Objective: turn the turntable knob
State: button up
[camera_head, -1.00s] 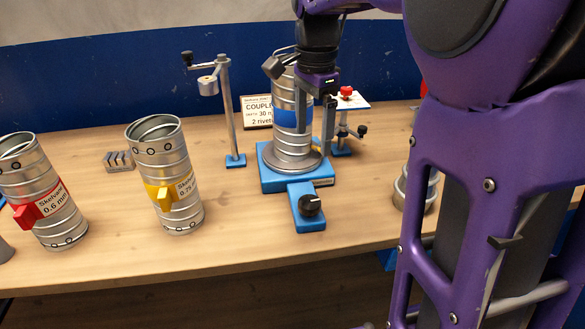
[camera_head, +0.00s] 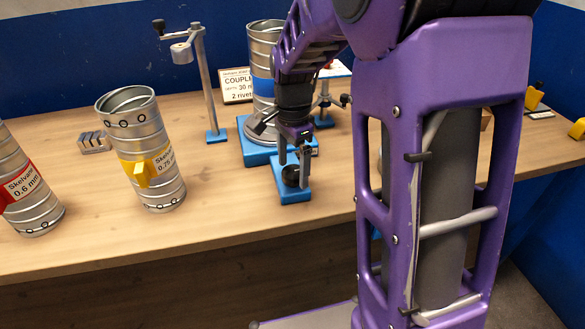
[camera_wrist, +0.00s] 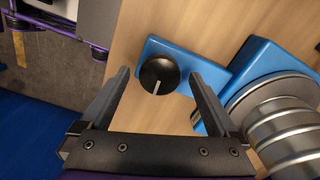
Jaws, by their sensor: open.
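The turntable knob (camera_wrist: 159,74) is a black round knob with a pale pointer line, on a blue block (camera_wrist: 190,65) in front of the turntable. In the head view the knob (camera_head: 291,176) is partly hidden by my fingers. My gripper (camera_head: 293,165) is open, pointing down above the knob. In the wrist view my gripper (camera_wrist: 165,88) has one finger on each side of the knob, with nothing between them touching it that I can see. The turntable (camera_wrist: 262,95) carries a ribbed metal duct with a blue band (camera_head: 262,88).
A crank stand (camera_head: 205,85) rises behind. A sign (camera_head: 236,85) stands at the back. The table front is clear.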

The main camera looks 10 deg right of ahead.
jog(key=shift+f, duration=0.3)
jog(key=c, duration=1.4)
jog(key=shift+n, duration=0.3)
